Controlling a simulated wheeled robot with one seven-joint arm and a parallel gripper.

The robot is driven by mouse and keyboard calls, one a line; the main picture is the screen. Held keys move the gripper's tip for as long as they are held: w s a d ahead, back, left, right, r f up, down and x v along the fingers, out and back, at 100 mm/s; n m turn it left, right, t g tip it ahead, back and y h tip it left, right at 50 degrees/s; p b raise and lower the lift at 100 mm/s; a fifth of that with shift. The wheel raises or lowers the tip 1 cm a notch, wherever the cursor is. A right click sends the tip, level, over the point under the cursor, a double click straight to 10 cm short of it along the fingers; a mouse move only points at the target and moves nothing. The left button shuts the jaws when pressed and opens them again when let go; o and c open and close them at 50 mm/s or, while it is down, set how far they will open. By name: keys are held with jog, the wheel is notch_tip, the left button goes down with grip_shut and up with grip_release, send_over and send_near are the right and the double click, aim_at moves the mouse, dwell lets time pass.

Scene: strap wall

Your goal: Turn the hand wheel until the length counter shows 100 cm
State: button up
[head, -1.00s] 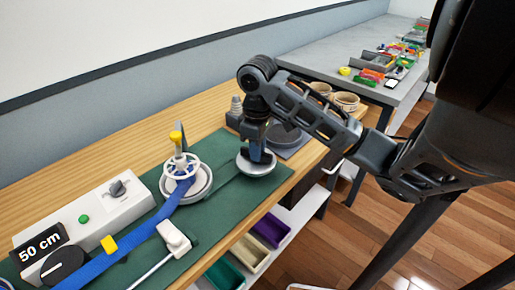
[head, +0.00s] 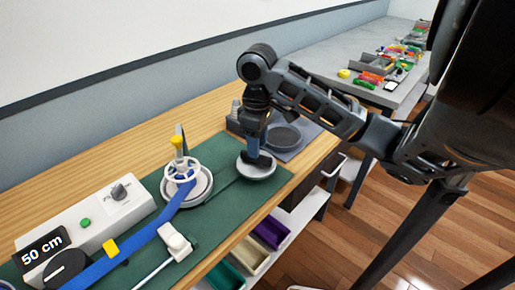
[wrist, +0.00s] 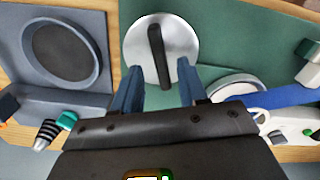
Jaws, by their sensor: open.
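The length counter (head: 43,250) reads 50 cm at the left. The white spoked hand wheel (head: 183,171) with a yellow upright knob (head: 177,142) stands at mid-bench, with the blue strap (head: 140,240) running from it toward the counter. Part of its rim shows in the wrist view (wrist: 237,82). My gripper (head: 255,157) is to its right, pointing down over a silver disc (head: 257,172). In the wrist view, my open fingers (wrist: 159,70) lie on either side of the lower end of the disc's black bar (wrist: 158,50), with gaps visible.
A grey plate with a round dark recess (head: 286,137) lies right of the disc. A white control box (head: 105,215) carries a green button and a grey knob. A white clamp (head: 174,240) lies in front of the wheel. Coloured bins (head: 268,232) hang below the bench edge.

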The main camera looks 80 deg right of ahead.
jog(key=shift+r+p, duration=0.3)
jog(key=shift+r, duration=1.85)
dwell(0.7)
